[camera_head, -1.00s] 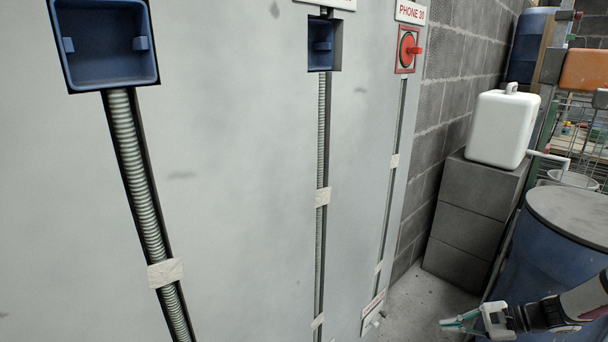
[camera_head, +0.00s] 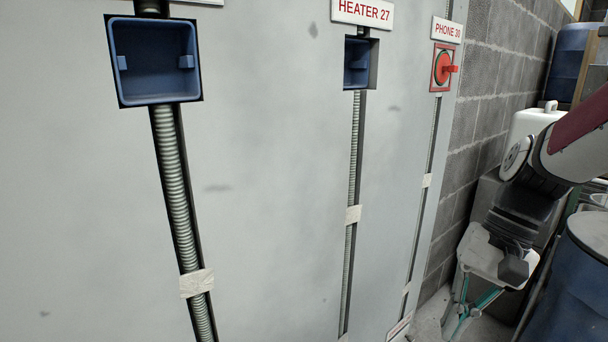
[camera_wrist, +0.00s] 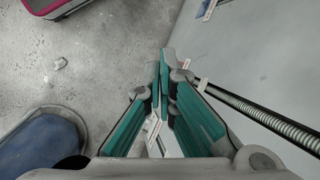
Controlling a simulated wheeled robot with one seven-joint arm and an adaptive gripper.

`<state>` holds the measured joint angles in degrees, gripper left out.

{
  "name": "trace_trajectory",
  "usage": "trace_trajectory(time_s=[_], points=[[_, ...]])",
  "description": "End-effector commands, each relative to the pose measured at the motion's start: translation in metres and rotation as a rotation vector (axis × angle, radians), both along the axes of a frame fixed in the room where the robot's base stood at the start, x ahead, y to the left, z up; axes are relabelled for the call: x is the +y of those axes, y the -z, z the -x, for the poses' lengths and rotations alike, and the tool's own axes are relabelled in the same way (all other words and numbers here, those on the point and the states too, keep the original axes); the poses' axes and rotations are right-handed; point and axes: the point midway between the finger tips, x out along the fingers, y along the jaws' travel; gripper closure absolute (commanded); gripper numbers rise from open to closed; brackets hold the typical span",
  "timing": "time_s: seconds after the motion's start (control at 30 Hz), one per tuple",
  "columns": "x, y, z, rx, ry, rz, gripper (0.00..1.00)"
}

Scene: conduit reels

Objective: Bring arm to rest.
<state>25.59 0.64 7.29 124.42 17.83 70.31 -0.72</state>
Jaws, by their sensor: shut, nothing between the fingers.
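My gripper (camera_head: 458,325) hangs fingers-down at the lower right in the head view, in front of the grey blocks and to the right of the wall panel (camera_head: 285,190). In the wrist view its two green-padded fingers (camera_wrist: 162,85) come together at the tips with nothing between them. It is apart from the panel in the head view. My arm reaches in from the right edge.
The panel bears blue boxes (camera_head: 155,62), ribbed conduit (camera_head: 177,190) in slots, and a red knob (camera_head: 446,69) under a PHONE sign. A white canister (camera_head: 535,120) and a blue drum (camera_head: 570,285) stand at right. Grey floor (camera_wrist: 90,60) shows below my gripper.

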Motion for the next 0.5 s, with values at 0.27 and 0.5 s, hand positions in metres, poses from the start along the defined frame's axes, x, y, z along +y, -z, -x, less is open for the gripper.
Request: trace_trajectory(time_s=[0.27,0.5], points=[[0.031,-0.035,0.086,-0.077,-0.186,0.158,1.00],[0.035,-0.041,0.149,-0.147,-0.304,0.256,1.00]])
